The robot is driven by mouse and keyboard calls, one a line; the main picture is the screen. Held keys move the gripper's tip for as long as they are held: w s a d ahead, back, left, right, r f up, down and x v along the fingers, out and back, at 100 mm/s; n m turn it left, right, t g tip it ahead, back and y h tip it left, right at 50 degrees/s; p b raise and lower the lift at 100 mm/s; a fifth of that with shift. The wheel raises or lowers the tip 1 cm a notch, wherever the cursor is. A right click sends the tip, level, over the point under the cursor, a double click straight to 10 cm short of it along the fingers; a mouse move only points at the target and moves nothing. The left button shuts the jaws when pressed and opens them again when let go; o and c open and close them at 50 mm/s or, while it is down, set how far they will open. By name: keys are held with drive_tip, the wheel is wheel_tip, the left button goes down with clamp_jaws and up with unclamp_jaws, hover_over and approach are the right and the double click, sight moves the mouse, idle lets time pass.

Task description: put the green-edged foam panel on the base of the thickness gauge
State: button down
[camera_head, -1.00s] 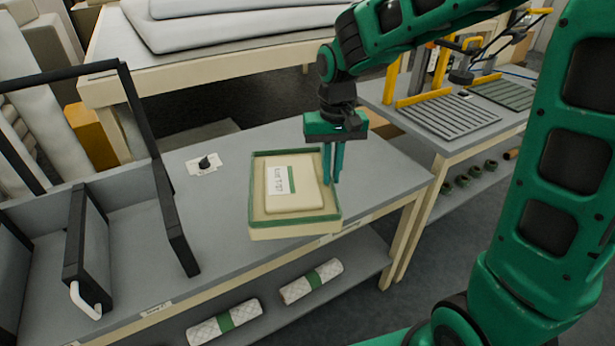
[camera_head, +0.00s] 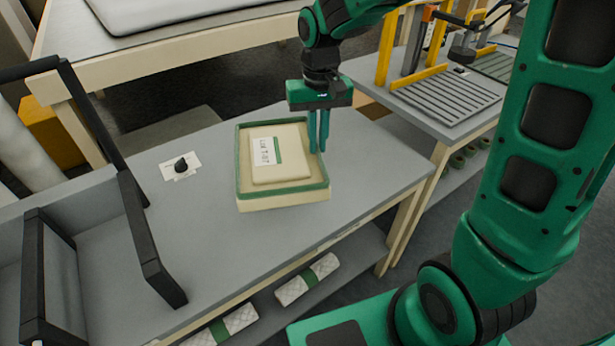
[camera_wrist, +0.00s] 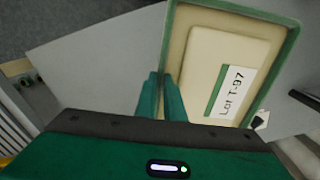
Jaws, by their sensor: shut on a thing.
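The green-edged foam panel (camera_head: 262,197) is a thick cream slab with a green rim and a raised middle bearing a "Lot T-97" label. It is over the grey workbench; I cannot tell whether it touches the top. My gripper (camera_head: 318,148) points down at its right edge, shut on that edge. In the wrist view the fingers (camera_wrist: 161,92) meet the green rim of the panel (camera_wrist: 170,45). On the right-hand table stands a yellow-framed device with a slatted grey base (camera_head: 445,98), and a dark round foot (camera_head: 462,53) behind it; which part is the thickness gauge is unclear.
The workbench (camera_head: 220,245) carries a small plate with a black knob (camera_head: 180,166) and a black-framed rack (camera_head: 145,240) at left. Wrapped rolls (camera_head: 307,278) lie on its lower shelf. A gap separates it from the right-hand table. Large pale sheets lie on the table behind.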

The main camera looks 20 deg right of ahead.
drive_tip(key=shift+a, duration=0.6)
drive_tip(key=shift+w+d+f, duration=0.55)
drive_tip(key=shift+d+f, duration=1.3)
drive_tip(key=shift+w+d+f, duration=0.6)
drive_tip(key=shift+d+f, duration=1.2)
drive_tip(key=shift+f, duration=0.05)
drive_tip(key=shift+w+d+f, duration=0.55)
drive_tip(key=shift+d+f, duration=1.3)
drive_tip(key=c, duration=1.9)
unclamp_jaws()
drive_tip(key=shift+o, duration=0.2)
wheel_tip(320, 180, up, 12)
